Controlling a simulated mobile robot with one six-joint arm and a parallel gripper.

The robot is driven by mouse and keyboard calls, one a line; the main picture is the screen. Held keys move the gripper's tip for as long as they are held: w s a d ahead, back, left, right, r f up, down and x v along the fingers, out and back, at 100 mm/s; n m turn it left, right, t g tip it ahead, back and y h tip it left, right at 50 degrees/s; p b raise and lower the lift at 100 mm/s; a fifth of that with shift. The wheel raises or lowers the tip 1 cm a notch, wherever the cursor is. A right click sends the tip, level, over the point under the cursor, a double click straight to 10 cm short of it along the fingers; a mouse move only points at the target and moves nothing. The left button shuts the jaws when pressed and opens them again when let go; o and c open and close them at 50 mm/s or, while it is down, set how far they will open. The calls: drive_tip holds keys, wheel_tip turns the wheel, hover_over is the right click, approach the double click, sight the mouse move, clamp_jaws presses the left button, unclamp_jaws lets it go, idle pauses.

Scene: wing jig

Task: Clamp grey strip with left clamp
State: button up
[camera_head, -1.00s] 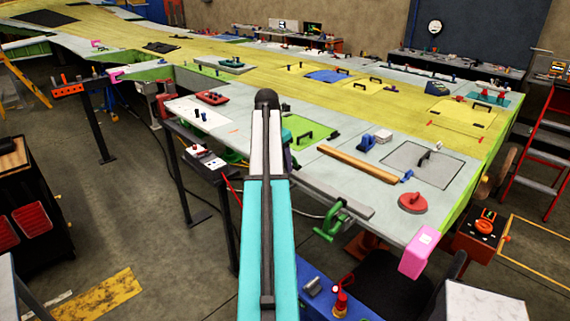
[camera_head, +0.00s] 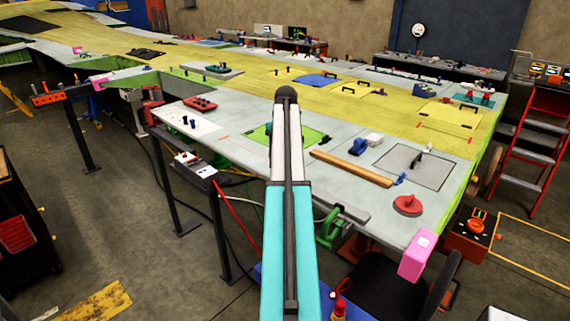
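The grey strip (camera_head: 343,208) lies along the near edge of the wing panel. Its left part is hidden behind my teal and white arm. A green clamp (camera_head: 326,232) hangs at the panel edge by the visible part of the strip. I cannot tell whether it grips the strip. No second clamp on the strip shows; the edge to the left is partly covered by my arm. My gripper is not in view.
A wooden bar (camera_head: 350,168), a red round handle (camera_head: 408,204) and a blue tool (camera_head: 358,146) lie on the wing. A pink corner block (camera_head: 416,257) juts from the near right corner. A black chair (camera_head: 383,288) and narrow stand (camera_head: 196,163) are near the front edge.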

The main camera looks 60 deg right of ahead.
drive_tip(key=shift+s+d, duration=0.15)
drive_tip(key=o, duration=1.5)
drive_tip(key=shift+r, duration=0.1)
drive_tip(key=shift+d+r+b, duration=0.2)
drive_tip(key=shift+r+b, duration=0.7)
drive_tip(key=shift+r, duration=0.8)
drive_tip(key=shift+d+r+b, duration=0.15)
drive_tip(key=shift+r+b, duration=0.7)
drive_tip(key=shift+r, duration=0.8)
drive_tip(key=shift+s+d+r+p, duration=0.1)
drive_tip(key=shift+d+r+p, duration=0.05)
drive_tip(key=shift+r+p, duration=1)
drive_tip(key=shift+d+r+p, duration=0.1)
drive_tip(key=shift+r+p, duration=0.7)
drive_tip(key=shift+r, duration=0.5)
